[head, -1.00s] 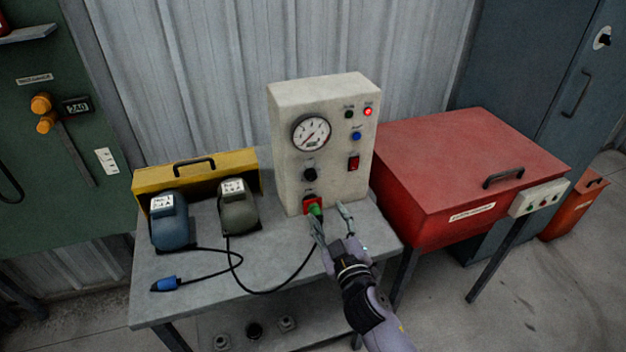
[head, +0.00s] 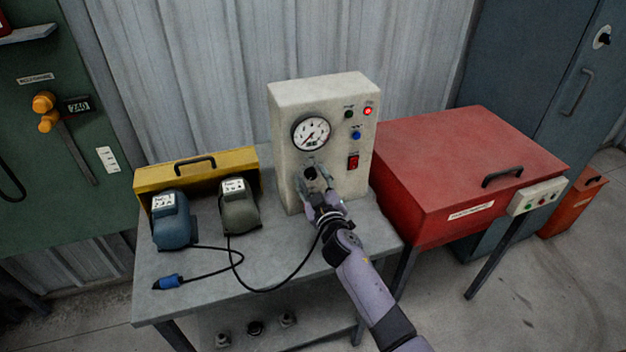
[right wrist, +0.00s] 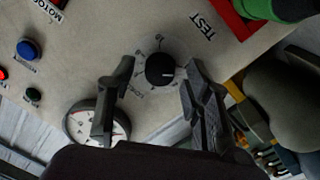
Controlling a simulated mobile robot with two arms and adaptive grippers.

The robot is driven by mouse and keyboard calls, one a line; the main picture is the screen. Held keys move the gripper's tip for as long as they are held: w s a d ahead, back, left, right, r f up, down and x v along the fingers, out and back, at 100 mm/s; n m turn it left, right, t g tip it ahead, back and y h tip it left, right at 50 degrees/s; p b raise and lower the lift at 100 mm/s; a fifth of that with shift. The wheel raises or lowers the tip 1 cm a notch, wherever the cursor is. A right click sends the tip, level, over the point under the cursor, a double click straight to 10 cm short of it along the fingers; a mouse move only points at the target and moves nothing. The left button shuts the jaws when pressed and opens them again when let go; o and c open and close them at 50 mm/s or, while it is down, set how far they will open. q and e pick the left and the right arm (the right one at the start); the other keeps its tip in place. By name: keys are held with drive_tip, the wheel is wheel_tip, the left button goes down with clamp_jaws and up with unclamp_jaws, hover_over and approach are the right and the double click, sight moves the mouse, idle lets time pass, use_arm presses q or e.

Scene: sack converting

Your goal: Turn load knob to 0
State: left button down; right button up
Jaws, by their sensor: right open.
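The load knob is a small round black knob (head: 310,172) on the front of the beige test box (head: 288,135). My right gripper (head: 315,179) is in front of the panel. In the right wrist view its open fingers (right wrist: 158,75) stand on either side of the knob, with gaps visible. Whether they touch it cannot be told. My left gripper is not in view.
A dial gauge (head: 312,132) sits above the knob; a red switch (head: 353,162) and lamps are to its right. A green plug (right wrist: 287,8) in a red-framed socket is close by. Two motors (head: 171,222) and a cable lie left on the bench.

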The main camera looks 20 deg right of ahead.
clamp_jaws()
drive_tip(key=shift+n, duration=0.4)
idle(0.4)
unclamp_jaws()
drive_tip(key=shift+s, duration=0.15)
drive_tip(key=s, duration=1.1)
drive_tip(key=shift+s+a, duration=0.15)
drive_tip(key=shift+s, duration=0.25)
